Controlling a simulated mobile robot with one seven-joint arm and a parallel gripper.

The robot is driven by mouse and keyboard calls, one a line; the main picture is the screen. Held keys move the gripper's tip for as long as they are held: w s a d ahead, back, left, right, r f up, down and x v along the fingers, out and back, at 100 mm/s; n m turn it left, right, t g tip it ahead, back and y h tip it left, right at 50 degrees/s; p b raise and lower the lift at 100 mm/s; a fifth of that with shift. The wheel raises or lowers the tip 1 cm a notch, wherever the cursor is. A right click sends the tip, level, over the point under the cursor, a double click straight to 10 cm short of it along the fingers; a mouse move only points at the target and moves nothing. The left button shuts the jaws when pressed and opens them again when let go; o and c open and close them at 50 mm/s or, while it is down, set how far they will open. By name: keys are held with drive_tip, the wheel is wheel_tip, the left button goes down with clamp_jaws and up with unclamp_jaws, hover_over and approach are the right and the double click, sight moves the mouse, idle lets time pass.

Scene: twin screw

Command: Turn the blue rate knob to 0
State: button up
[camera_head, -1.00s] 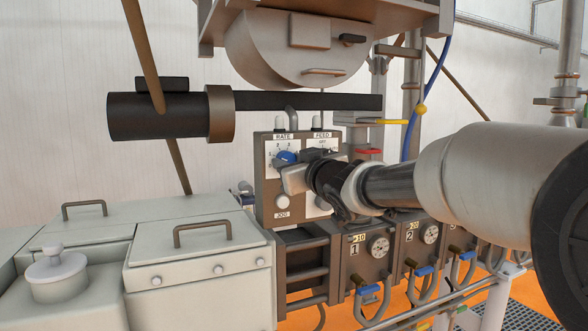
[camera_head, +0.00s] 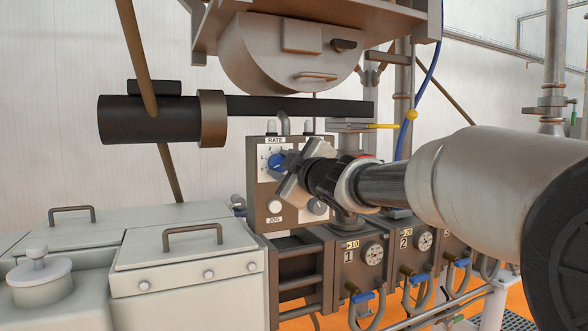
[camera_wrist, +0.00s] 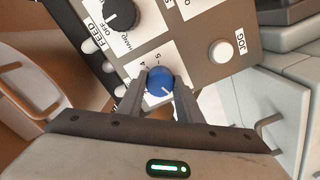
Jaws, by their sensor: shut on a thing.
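The blue rate knob (camera_wrist: 160,82) sits on the face of a grey control box (camera_head: 257,190), under the RATE label. In the wrist view my gripper (camera_wrist: 159,86) has one finger on each side of the knob, shut on it. A white pointer line shows on the knob's edge toward the lower right of that view. Part of the dial's numbers is hidden by the fingers and knob, so I cannot read the setting. In the head view the knob (camera_head: 277,161) shows just left of my gripper (camera_head: 285,170), which hides part of the panel.
A black FEED knob (camera_wrist: 122,15) is beside the rate dial in the wrist view. A white JOG button (camera_wrist: 221,51) is on the same panel. A dark motor (camera_head: 150,119) with a long bar is above left, and grey lidded cabinets (camera_head: 190,262) stand below left.

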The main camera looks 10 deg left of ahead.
drive_tip(key=shift+n, duration=0.3)
drive_tip(key=o, duration=1)
drive_tip(key=shift+o, duration=0.2)
drive_tip(key=shift+s, duration=0.1)
drive_tip(key=p+v, duration=0.2)
drive_tip(key=v, duration=1.5)
drive_tip(key=shift+d, duration=0.2)
drive_tip(key=shift+s, duration=0.1)
